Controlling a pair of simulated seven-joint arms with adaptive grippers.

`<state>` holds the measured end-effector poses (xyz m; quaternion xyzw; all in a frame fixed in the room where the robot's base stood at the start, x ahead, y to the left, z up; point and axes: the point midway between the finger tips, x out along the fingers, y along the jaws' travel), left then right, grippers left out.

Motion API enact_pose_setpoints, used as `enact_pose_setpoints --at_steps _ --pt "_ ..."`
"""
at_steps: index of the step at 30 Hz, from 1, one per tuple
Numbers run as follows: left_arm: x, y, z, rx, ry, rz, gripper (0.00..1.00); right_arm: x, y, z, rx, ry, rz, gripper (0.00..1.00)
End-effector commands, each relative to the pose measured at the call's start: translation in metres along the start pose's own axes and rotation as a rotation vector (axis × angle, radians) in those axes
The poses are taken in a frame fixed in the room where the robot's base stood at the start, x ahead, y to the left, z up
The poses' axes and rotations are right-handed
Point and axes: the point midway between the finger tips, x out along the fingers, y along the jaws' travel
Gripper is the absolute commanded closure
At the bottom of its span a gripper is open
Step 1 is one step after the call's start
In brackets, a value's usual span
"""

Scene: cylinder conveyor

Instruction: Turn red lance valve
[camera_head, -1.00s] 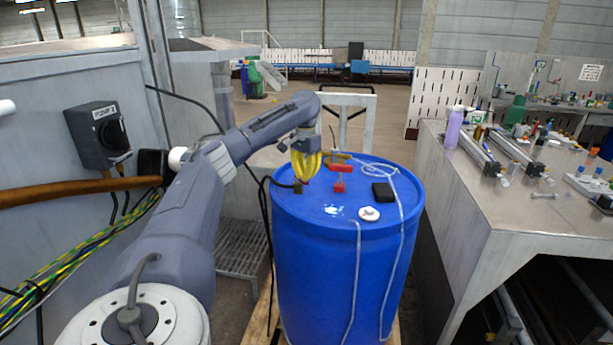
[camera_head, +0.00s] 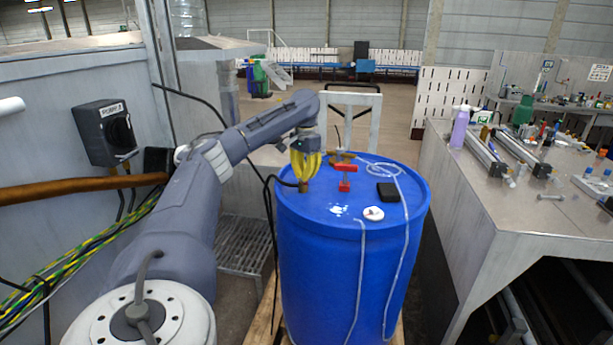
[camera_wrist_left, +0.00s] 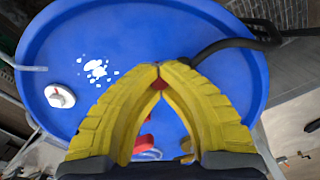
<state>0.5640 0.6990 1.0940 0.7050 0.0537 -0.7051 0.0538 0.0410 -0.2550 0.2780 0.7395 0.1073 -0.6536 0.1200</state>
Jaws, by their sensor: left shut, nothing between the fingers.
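The red valve (camera_head: 345,170) stands with its crossbar handle on top of the blue drum (camera_head: 350,280), towards the far side of the lid. My left gripper (camera_head: 304,181) has yellow fingers and points down over the lid, left of the valve and apart from it. In the left wrist view the fingertips (camera_wrist_left: 158,66) meet over the blue lid with nothing held. Red parts of the valve (camera_wrist_left: 142,144) show between and behind the fingers there, largely hidden. My right gripper is not in view.
A black block (camera_head: 387,193), a white cap (camera_head: 373,213) and a clear hose (camera_head: 407,235) lie on the lid. A black cable (camera_head: 268,205) runs to the lid's left. A metal workbench (camera_head: 490,205) with tools stands right. A wall panel with a switch box (camera_head: 104,134) is left.

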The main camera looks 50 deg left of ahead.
Motion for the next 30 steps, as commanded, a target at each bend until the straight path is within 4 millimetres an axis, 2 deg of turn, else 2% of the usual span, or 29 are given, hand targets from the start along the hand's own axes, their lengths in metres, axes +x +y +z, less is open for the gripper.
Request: enact_pose_setpoints --at_steps 17,26,30 --pt "0.0 -0.006 0.006 -0.001 0.0 -0.001 1.0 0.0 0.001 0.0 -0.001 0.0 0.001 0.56" --pt "0.0 -0.016 0.013 -0.003 -0.001 -0.003 1.0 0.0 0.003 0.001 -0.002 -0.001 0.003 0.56" --pt "0.0 -0.016 0.013 -0.003 -0.001 -0.002 0.86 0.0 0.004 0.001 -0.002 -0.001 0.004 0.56"
